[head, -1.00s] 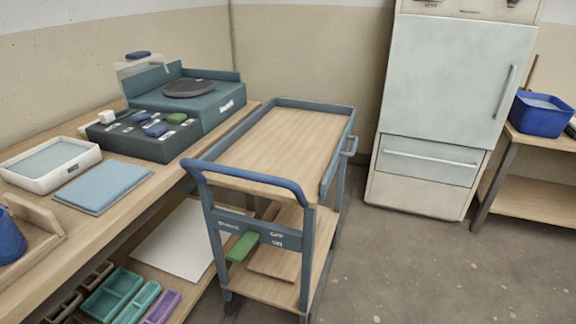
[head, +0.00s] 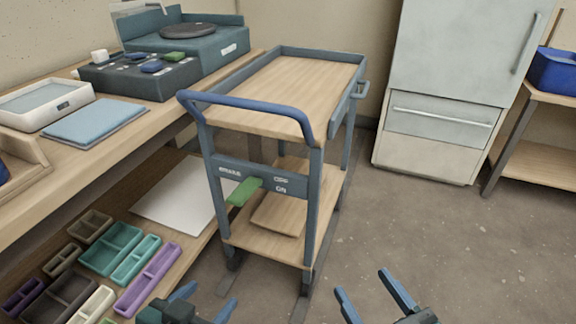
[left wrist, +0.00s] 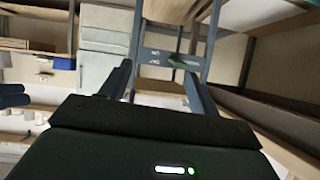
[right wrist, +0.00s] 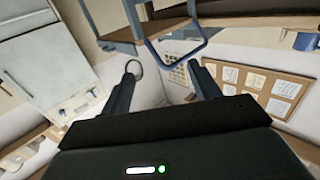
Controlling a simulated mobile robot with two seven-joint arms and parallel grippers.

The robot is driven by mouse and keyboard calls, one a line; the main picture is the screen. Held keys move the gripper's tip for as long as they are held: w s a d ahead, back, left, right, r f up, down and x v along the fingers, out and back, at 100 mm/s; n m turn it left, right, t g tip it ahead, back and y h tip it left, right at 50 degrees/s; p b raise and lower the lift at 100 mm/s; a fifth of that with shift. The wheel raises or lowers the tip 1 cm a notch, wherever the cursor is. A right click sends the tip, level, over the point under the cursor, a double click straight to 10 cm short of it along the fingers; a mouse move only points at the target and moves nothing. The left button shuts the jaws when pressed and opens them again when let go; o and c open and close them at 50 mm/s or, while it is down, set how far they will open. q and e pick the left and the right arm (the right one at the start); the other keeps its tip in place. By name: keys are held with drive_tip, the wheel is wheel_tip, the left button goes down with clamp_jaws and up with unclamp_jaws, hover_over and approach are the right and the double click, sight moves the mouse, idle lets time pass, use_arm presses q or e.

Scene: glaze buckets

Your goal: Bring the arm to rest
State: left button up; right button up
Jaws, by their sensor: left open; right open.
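My left gripper (head: 205,304) is at the bottom of the head view, in front of the cart and to the right of the lower shelf trays. Its fingers are apart with nothing between them; they also show in the left wrist view (left wrist: 160,85). My right gripper (head: 366,290) is at the bottom right of the middle, over bare floor. Its fingers are apart and empty, and show in the right wrist view (right wrist: 165,85). Most of both arms is out of the head view.
A wooden-topped cart (head: 290,95) with a blue handle and green brake lever (head: 244,191) stands ahead. A workbench (head: 120,170) runs along the left, with several trays (head: 112,249) below. A cabinet (head: 440,125) and a blue bucket (head: 553,73) are at the right. The floor at right is clear.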

use_arm(q)
drive_tip(key=s+d+r+m+t+h+b, duration=0.1)
drive_tip(key=d+r+m+t+h+b, duration=0.1)
drive_tip(key=d+t+h+b, duration=0.5)
use_arm(e)
wheel_tip(320, 180, down, 4)
drive_tip(key=a+n+t+y, duration=0.1)
drive_tip(key=a+n+y, duration=0.1)
drive_tip(key=a+y, duration=0.1)
use_arm(q)
drive_tip(key=s+a+r+n+g+y+p, duration=0.1)
drive_tip(key=a+r+g+y+p, duration=0.2)
drive_tip(key=p, duration=1.6)
drive_tip(key=s+a+r+n+g+y+p, duration=0.1)
drive_tip(key=a+r+g+y+p, duration=0.3)
drive_tip(key=r+p, duration=0.5)
drive_tip(key=n+g+p, duration=0.1)
drive_tip(key=p, duration=0.9)
use_arm(e)
drive_tip(key=s+d+r+m+g+h, duration=0.1)
drive_tip(key=d+r+g+h, duration=0.2)
drive_tip(key=r, duration=0.3)
drive_tip(key=d+r+m+g+h, duration=0.2)
drive_tip(key=d+r+g+h, duration=0.1)
drive_tip(key=r, duration=0.3)
drive_tip(key=shift+s+g, duration=0.4)
drive_tip(key=shift+g, duration=0.1)
